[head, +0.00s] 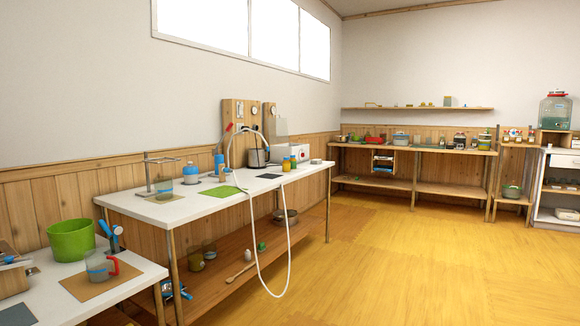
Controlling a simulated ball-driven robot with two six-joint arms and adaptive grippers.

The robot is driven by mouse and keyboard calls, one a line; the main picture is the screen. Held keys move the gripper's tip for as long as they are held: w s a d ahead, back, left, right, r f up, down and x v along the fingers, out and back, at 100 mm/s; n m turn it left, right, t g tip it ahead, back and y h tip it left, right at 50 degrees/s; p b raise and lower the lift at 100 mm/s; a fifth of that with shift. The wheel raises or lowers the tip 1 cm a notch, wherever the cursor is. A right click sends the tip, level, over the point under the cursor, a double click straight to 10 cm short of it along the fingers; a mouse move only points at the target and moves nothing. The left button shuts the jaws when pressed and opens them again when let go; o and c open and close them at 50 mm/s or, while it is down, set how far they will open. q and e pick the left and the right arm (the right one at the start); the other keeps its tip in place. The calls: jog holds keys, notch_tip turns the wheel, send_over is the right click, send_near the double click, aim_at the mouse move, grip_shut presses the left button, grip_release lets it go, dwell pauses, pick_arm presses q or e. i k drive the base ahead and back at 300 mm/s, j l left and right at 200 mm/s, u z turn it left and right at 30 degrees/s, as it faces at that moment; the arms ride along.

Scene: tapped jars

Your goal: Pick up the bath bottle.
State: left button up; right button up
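I cannot tell for sure which vessel is the bath bottle. On the white bench stand a blue-capped bottle (191,174) with a greyish body, a clear jar (164,188) beside a metal stand, and a small blue bottle (219,163) near the wall panel. All of these look upright and well ahead of me. Neither of my grippers shows in the head view.
The white bench (150,208) has a lower wooden shelf; a white hose (283,215) hangs over its front. Shelving (412,150) lines the back. The yellow floor (400,260) is clear.

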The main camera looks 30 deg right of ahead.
aim_at(285, 164)
jog(key=i+l+z, duration=0.85)
jog(key=i+z, duration=0.15)
jog(key=i, duration=0.5)
jog(key=i+z, duration=0.25)
jog(key=i, duration=0.55)
jog(key=i+u, duration=0.25)
jog(key=i, duration=0.2)
jog(key=i+l+u, duration=0.25)
jog(key=i, duration=0.2)
jog(key=i+l+u, duration=0.15)
jog(key=i+u, duration=0.15)
jog(key=i, duration=0.15)
